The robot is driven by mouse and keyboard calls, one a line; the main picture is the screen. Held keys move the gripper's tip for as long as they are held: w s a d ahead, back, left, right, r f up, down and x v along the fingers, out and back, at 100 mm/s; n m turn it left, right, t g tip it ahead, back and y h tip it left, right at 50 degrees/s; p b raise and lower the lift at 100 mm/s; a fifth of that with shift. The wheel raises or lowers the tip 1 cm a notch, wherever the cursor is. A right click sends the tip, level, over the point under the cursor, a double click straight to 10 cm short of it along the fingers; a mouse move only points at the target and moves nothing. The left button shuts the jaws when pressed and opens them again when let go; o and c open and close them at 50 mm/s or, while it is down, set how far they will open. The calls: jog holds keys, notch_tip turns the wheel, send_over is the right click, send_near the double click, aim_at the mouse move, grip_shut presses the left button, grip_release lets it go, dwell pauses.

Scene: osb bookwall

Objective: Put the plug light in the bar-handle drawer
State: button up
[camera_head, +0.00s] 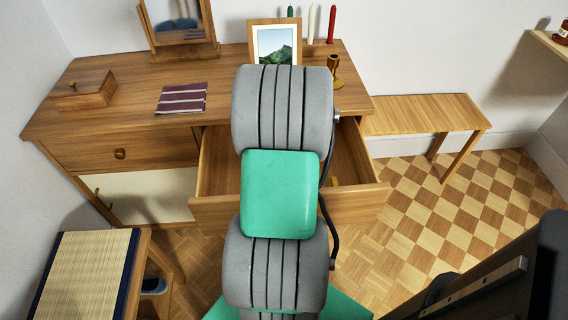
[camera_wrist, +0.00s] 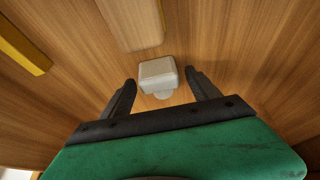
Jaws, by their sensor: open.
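The plug light is probably the small white block (camera_wrist: 158,72) on a wooden surface in the wrist view. My gripper (camera_wrist: 160,77) is open, with one finger on each side of the white block. I cannot tell whether either finger touches it. In the head view, an open drawer (camera_head: 215,170) sticks out from the desk, and my arm reaches over it. My gripper is hidden behind the arm there. The middle of the drawer front is covered, so its handle does not show. The wood around the block looks like the drawer's inside.
A yellow bar (camera_wrist: 22,50) and a pale wooden block (camera_wrist: 132,22) lie near the white block. The desk top (camera_head: 130,115) holds a wooden box (camera_head: 84,92), a striped cloth (camera_head: 182,97), a picture frame (camera_head: 274,43) and candles. A shut drawer with a round knob (camera_head: 120,154) is at left.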

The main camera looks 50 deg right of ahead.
jog(key=p+v, duration=0.2)
jog(key=v, duration=1)
jog(key=shift+r, duration=0.2)
